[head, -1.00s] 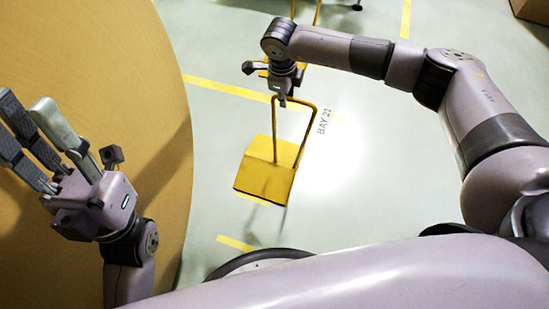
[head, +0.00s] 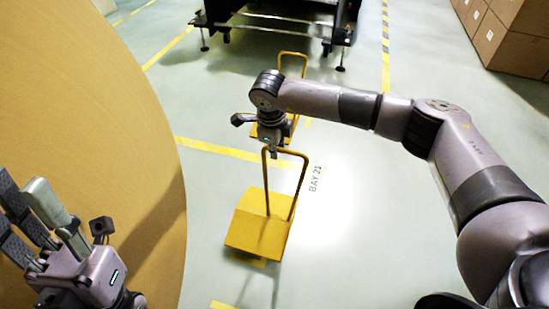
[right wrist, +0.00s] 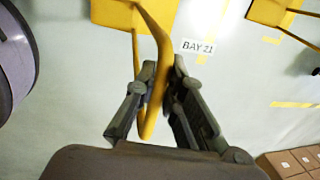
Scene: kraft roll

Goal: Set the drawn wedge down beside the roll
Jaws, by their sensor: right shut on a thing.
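A yellow wedge (head: 259,230) with a tall bent-tube handle is in the middle of the head view, right of the big brown roll (head: 125,110). My right gripper (head: 271,147) is above the wedge and shut on the top of its handle. The right wrist view shows the handle bar (right wrist: 160,60) between the two fingers. A dark shadow lies below the wedge on the floor; I cannot tell clearly how high it hangs. My left gripper (head: 38,212) is open and empty in front of the roll.
A second yellow wedge (head: 268,134) with a handle stands behind, partly hidden by my right arm. A dark stand (head: 280,22) on legs is at the back. Cardboard boxes (head: 505,30) stack at back right. Pale floor marked BAY 21 (head: 315,178) is clear on the right.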

